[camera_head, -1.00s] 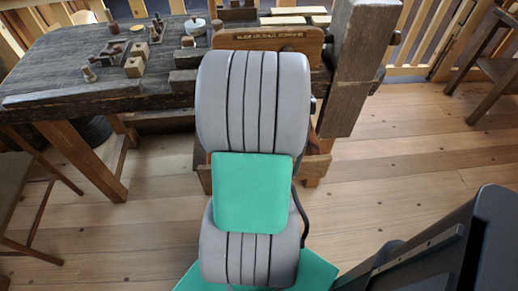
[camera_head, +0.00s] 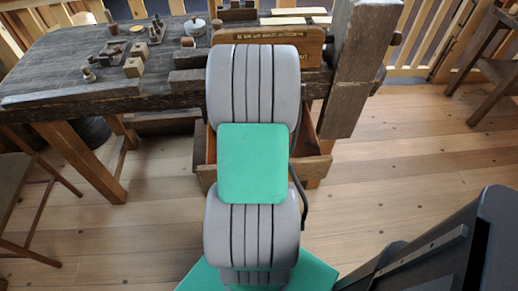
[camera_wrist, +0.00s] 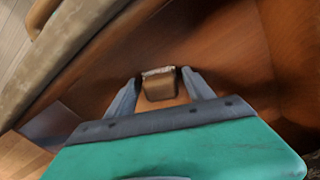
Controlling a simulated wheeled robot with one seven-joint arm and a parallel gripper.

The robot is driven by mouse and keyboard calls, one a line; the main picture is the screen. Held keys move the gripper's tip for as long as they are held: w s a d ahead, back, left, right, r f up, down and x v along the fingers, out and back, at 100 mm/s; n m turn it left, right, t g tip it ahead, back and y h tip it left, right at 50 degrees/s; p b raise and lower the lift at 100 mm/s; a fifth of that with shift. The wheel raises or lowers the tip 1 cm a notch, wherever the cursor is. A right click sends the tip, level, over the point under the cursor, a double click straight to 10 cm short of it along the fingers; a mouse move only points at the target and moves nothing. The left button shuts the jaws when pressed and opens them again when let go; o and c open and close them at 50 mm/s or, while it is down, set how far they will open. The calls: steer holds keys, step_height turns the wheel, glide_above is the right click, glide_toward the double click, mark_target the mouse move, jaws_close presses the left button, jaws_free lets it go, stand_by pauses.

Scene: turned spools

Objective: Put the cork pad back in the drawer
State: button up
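My gripper (camera_wrist: 160,76) shows in the wrist view, with a grey finger on each side of a small brown block with a pale, rough edge, which I take to be the cork pad (camera_wrist: 159,88). The fingers appear closed on it, near their tips. Reddish-brown wooden walls, apparently the drawer's inside (camera_wrist: 225,55), surround it. In the head view the open drawer (camera_head: 312,165) hangs under the bench, partly hidden behind my arm. My gripper and the pad are hidden there by my arm.
The dark workbench (camera_head: 70,75) holds several small wooden pieces, a round yellowish disc (camera_head: 137,29) and a white lidded pot (camera_head: 195,27) at the left. A thick wooden post (camera_head: 355,65) stands right of the drawer. A stool (camera_head: 490,70) is at far right. The floor between is clear.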

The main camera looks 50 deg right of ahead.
steer(key=shift+o, duration=0.5)
steer(key=shift+r, duration=0.55)
step_height(320, 180, up, 11)
steer(key=p, duration=0.2)
steer(key=w+a+r+n, duration=0.1)
steer(key=w+a+n, duration=0.2)
steer(key=a, duration=0.3)
steer(key=w+a+r+n, duration=0.2)
steer(key=w+a+n, duration=0.15)
steer(key=a, duration=0.35)
steer(key=s+a+n+t, duration=0.1)
steer(key=a+n, duration=0.7)
steer(key=a, duration=1)
steer(key=shift+s+a+t, duration=0.3)
steer(key=shift+a+t, duration=0.1)
steer(key=shift+t, duration=0.1)
steer(key=shift+f, duration=0.1)
